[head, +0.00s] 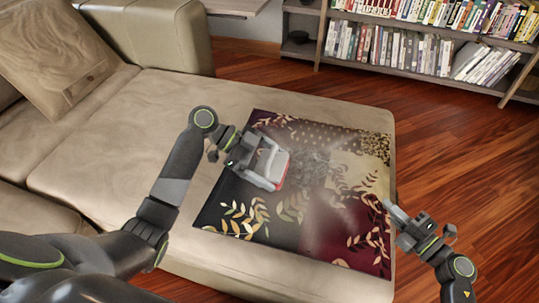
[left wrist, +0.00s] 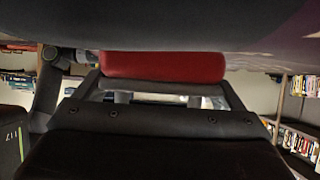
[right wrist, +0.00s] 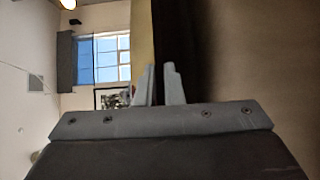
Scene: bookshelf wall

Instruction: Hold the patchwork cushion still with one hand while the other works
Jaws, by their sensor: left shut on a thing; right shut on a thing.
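The patchwork cushion (head: 330,215) lies flat on the beige sofa seat, with dark, maroon and gold leaf-patterned patches. A grey fuzzy patch (head: 312,165) lies on its upper middle. My left gripper (head: 268,166) is over the cushion, shut on a red and pale tool (head: 282,168); the tool's red body also shows between the fingers in the left wrist view (left wrist: 163,67). The tool's underside is hidden. My right gripper (head: 391,211) is shut on the cushion's right edge; its fingers show around a dark edge in the right wrist view (right wrist: 160,88).
The beige sofa (head: 130,110) extends left, with a plain beige pillow (head: 55,60) in its corner. A bookshelf (head: 425,45) stands at the back right. Bare wooden floor (head: 460,140) lies right of the sofa.

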